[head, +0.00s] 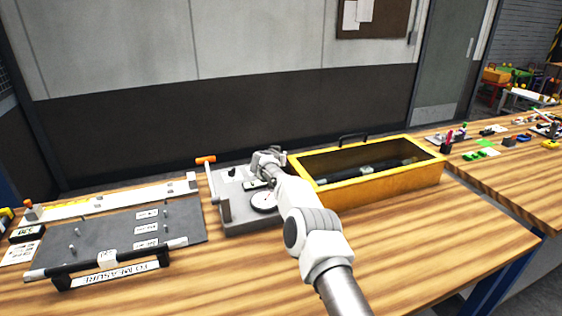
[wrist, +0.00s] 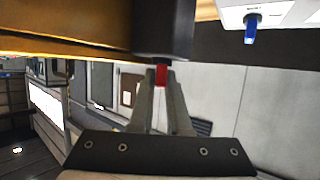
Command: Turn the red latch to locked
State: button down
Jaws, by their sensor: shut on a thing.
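The red latch (wrist: 161,74) shows in the wrist view as a small red piece below a dark block (wrist: 165,30). The fingertips of my gripper (wrist: 161,86) are closed on either side of it, so only part of it shows. In the head view my gripper (head: 268,158) is at the back of a grey fixture (head: 240,217), beside the yellow box (head: 375,190). The latch is hidden there by my gripper and arm. I cannot tell which way it is turned.
A grey pegged board (head: 110,235) and a rack labelled TO MEASURE (head: 115,273) are left. A blue tab (wrist: 251,28) shows in the wrist view. The front right tabletop is clear.

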jog(key=shift+m+b, duration=0.3)
jog(key=shift+b, duration=0.3)
jog(key=c, duration=0.9)
grip_release()
jog(key=shift+h, duration=0.3)
jog(key=shift+r, duration=0.1)
